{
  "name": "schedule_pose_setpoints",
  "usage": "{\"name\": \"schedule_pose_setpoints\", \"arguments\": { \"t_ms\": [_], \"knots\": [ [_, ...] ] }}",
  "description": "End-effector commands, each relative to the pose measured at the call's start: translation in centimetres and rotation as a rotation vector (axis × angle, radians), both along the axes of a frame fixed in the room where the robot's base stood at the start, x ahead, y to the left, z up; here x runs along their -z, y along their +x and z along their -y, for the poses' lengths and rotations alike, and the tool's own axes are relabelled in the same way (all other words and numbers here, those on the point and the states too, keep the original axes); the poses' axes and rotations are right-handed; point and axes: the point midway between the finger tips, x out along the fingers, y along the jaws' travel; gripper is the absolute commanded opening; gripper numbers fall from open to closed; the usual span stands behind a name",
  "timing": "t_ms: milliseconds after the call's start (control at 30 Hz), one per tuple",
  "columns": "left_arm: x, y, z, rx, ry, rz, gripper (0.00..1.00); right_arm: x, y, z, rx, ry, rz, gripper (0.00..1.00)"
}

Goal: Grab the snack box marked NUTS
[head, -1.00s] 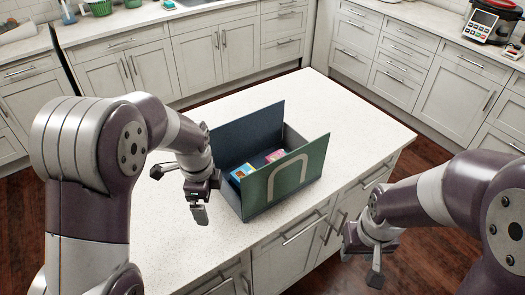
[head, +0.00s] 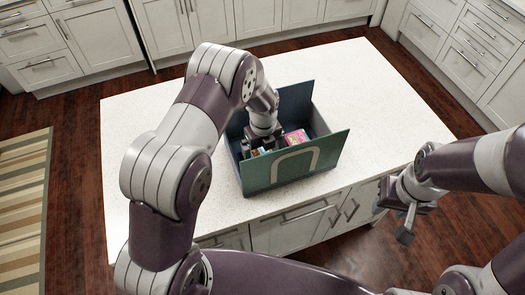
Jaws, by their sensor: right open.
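An open green and dark blue box (head: 330,155) with a pale arch on its front stands on the white counter. Inside it a pink snack box (head: 295,137) shows at the right, and a small blue and yellow box (head: 261,151) shows partly at the left. No NUTS marking can be read on either. My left gripper (head: 257,148) reaches down into the open box at the small box; its fingertips are largely hidden by the front wall and the arm, so its grip is unclear. My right gripper (head: 405,222) is open and empty, beyond the counter's right front edge.
The white island counter (head: 385,90) has clear room around the open box, mostly right and behind. Cabinets and drawers (head: 475,45) line the back and right. A striped rug (head: 25,205) lies on the wood floor at left.

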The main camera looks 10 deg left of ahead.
Motion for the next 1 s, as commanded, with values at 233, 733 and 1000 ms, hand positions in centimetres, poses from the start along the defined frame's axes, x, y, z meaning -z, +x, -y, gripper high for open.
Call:
{"name": "schedule_pose_setpoints", "arguments": {
  "t_ms": [233, 733, 1000],
  "knots": [
    [2.0, 0.1, 0.0, -0.001, 0.000, 0.003, 1.00, -0.7, 0.0, 0.0, 0.000, 0.000, 0.000, 0.43],
    [1.9, 0.1, 0.0, -0.001, 0.000, 0.003, 0.43, -0.7, 0.0, 0.0, 0.000, 0.000, 0.000, 0.43],
    [-1.9, 0.2, 0.0, -0.001, -0.001, 0.008, 0.43, 0.9, 0.0, 0.0, 0.000, 0.000, 0.000, 0.43]
  ]
}}
